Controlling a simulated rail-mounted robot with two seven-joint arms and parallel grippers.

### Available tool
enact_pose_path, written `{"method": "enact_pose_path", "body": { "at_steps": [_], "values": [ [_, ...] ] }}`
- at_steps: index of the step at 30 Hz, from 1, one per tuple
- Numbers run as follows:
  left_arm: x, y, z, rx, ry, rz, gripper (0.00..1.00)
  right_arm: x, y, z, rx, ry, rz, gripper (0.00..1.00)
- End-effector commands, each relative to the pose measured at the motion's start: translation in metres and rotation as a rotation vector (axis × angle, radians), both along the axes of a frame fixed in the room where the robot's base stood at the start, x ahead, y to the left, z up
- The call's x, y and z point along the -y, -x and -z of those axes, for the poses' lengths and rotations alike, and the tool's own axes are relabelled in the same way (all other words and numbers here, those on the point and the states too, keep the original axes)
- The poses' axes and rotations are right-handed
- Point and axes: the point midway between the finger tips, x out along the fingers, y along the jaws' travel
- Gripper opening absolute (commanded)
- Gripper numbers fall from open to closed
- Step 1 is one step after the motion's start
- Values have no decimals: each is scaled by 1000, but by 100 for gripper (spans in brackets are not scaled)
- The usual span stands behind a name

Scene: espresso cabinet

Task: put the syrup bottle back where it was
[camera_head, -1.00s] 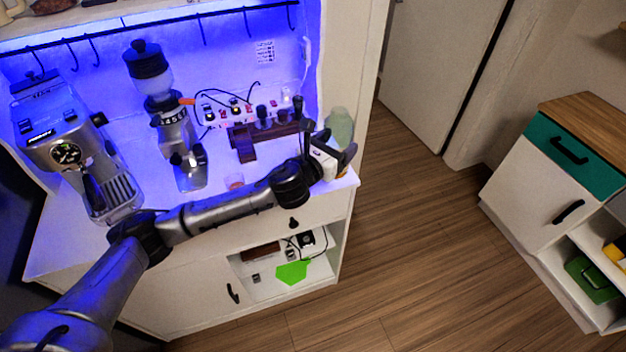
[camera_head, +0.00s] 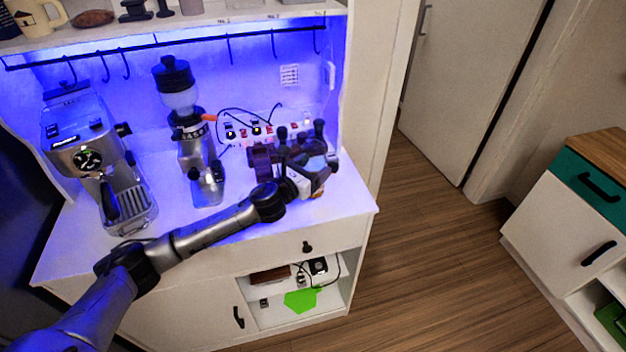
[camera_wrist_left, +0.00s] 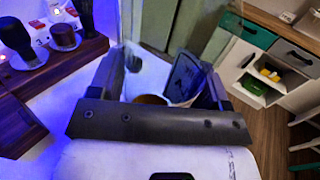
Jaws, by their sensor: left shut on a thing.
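The syrup bottle (camera_head: 316,163) shows as a pale, see-through shape with a bit of amber below it, at the right end of the white counter (camera_head: 262,222). My left gripper (camera_head: 316,178) is shut around it and hides much of it. In the left wrist view the bottle's amber part (camera_wrist_left: 150,99) sits between the two dark fingers (camera_wrist_left: 163,88). I cannot tell whether the bottle touches the counter. My right gripper is in neither view.
A dark wooden rack (camera_head: 262,160) with black-handled tools stands just behind and left of the gripper. A grinder (camera_head: 195,150) and an espresso machine (camera_head: 95,160) stand further left. The counter's right edge is close by.

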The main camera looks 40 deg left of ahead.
Motion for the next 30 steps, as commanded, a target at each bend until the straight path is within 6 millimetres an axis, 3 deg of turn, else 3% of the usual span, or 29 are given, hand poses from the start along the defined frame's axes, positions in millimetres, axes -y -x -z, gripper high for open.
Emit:
{"method": "enact_pose_path", "body": {
  "at_steps": [12, 26, 27, 30],
  "values": [
    [0, 0, 39, 0, 2, -1, 38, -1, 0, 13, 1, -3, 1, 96],
    [0, 0, 43, 2, -1, 0, 38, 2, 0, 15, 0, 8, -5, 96],
    [0, 0, 43, 0, 0, -1, 74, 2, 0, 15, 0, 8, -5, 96],
    [0, 0, 43, 0, 0, -1, 83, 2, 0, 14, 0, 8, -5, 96]
  ]
}}
